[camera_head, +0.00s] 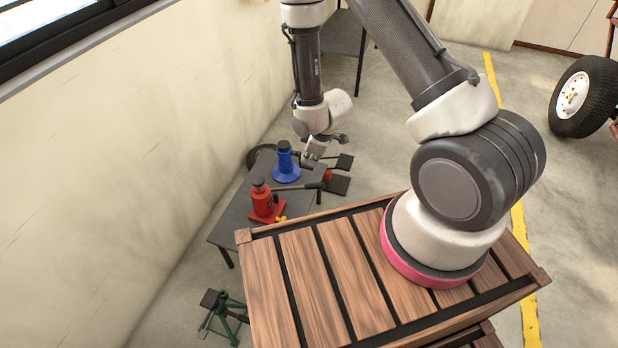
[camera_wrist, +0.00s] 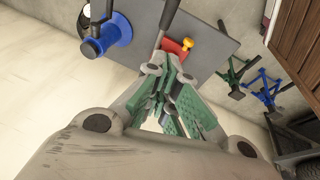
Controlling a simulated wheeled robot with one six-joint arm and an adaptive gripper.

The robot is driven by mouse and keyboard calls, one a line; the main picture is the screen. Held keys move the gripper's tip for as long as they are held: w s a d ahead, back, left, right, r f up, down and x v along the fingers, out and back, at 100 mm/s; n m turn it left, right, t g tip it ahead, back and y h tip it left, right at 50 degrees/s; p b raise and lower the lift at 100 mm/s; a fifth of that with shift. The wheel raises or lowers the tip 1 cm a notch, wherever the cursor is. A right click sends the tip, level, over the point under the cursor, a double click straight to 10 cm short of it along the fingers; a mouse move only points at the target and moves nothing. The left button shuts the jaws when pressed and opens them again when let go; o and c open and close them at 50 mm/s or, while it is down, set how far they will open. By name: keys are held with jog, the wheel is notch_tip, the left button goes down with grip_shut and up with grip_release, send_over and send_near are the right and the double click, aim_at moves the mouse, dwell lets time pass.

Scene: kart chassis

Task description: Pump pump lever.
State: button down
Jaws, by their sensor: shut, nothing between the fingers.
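The pump lever (camera_head: 300,186) is a grey rod with a dark grip, reaching right from the red bottle jack (camera_head: 264,204) on the small grey table. In the wrist view the lever's dark grip (camera_wrist: 170,13) shows at the top. The red jack (camera_wrist: 172,46) is partly hidden there behind my fingers, with a yellow knob (camera_wrist: 187,43) beside it. My gripper (camera_head: 313,155) is shut and empty, near the table's right side, behind the lever in the head view. In the wrist view my gripper's green-padded fingers (camera_wrist: 165,78) appear just below the lever; contact cannot be told.
A blue bottle jack (camera_head: 285,165) stands behind the red one on the grey table (camera_head: 235,217). A pale wall (camera_head: 150,140) is close on the left. Green stands (camera_head: 225,313) are on the floor, and a wheel (camera_head: 585,97) is at far right.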

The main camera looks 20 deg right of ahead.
send_over(308, 185)
jog(key=f, duration=1.2)
jog(key=shift+s+f, duration=0.2)
jog(key=shift+s, duration=0.2)
jog(key=shift+d+f, duration=0.15)
jog(key=shift+f, duration=0.15)
jog(key=shift+s, duration=0.1)
jog(key=shift+s+d+f, duration=0.15)
jog(key=shift+d+f, duration=0.05)
jog(key=shift+f, duration=0.05)
jog(key=s+d+f+t+y, duration=0.1)
jog(key=d+f, duration=0.1)
jog(key=f, duration=0.4)
jog(key=s+d+f+t+y, duration=0.1)
jog(key=s+d+f+y, duration=0.1)
jog(key=f, duration=0.4)
jog(key=shift+f, duration=0.35)
